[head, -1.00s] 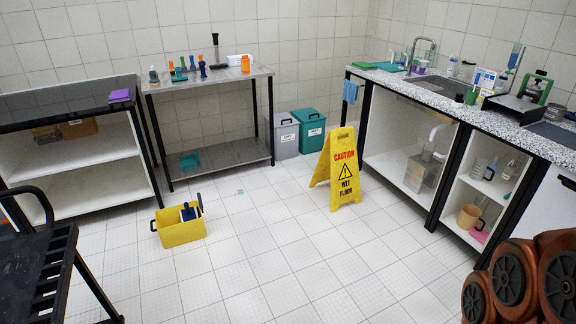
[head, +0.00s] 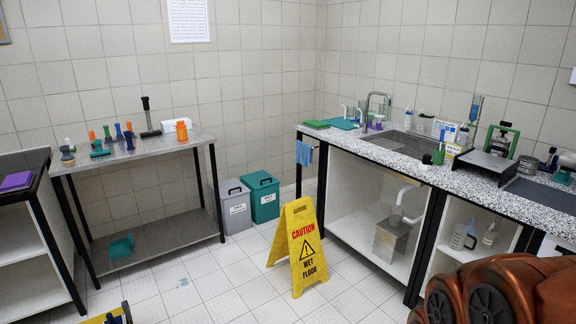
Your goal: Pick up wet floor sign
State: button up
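The yellow wet floor sign (head: 298,246) stands upright and opened out on the white tiled floor, near the middle of the head view. Its front panel reads "CAUTION WET FLOOR". It stands in front of the left end of the sink counter, with the bins behind it to the left. Brown-orange links of my arm (head: 508,290) show at the lower right, well apart from the sign. My gripper itself is not in the picture.
The sink counter (head: 395,160) runs along the right wall. A steel table (head: 150,147) with brushes stands at the left. A grey bin (head: 236,212) and a green bin (head: 263,203) stand behind. A yellow bucket (head: 108,317) shows at the bottom left edge. Floor around the sign's front is clear.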

aim_at(297, 235)
jog(key=i, duration=3.2)
jog(key=u, duration=1.15)
